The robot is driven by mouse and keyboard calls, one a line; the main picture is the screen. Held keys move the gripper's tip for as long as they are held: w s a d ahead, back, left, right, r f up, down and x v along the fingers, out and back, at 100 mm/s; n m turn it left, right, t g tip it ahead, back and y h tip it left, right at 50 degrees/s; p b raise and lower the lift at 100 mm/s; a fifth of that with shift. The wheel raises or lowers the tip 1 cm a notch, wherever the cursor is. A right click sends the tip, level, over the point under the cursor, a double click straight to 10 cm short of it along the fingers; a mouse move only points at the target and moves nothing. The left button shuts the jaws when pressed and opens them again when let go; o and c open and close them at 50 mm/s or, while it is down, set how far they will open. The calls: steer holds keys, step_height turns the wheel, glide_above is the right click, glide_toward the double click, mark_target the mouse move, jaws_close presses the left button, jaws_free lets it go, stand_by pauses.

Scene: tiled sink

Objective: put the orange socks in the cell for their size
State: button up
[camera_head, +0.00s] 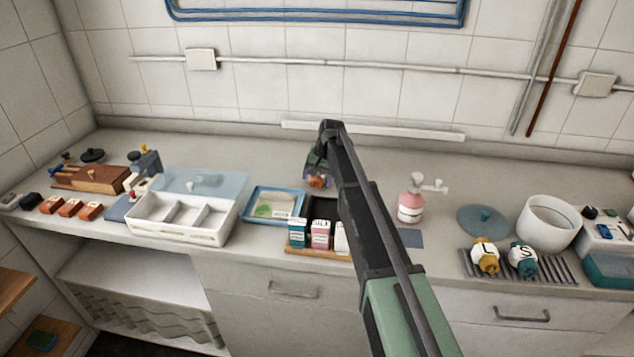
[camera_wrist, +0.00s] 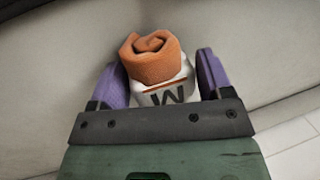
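The orange socks (camera_wrist: 155,62) are a roll with a white band (camera_wrist: 168,93) marked with a dark letter that looks like M. In the wrist view they sit between the two purple fingers of my gripper (camera_wrist: 165,85), which press against both sides. In the head view my gripper (camera_head: 318,172) is over the back middle of the counter with the orange socks (camera_head: 317,182) at its tips. A white box (camera_head: 180,234) with three open cells stands to the left. The cells look empty; no size marks can be read in them.
A blue-rimmed tray (camera_head: 251,214) and a wooden tray of small cartons (camera_head: 320,234) lie between box and arm. A pink soap bottle (camera_head: 410,206) stands to the right. Yellow L socks (camera_head: 485,257) and teal S socks (camera_head: 522,260) rest on a dark rack. A clear lid (camera_head: 205,182) is behind the box.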

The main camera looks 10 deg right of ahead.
steer(key=c, duration=0.7)
steer(key=shift+r, duration=0.1)
steer(key=shift+c, duration=0.2)
steer(key=a+p+v, duration=0.2)
steer(key=p+v, duration=0.7)
steer(key=p, duration=0.1)
steer(key=w+a+r+p+v, duration=0.1)
steer(key=a+p+v, duration=0.1)
steer(key=p+v, duration=0.8)
steer(key=shift+w+r, duration=0.25)
steer(key=shift+w, duration=0.05)
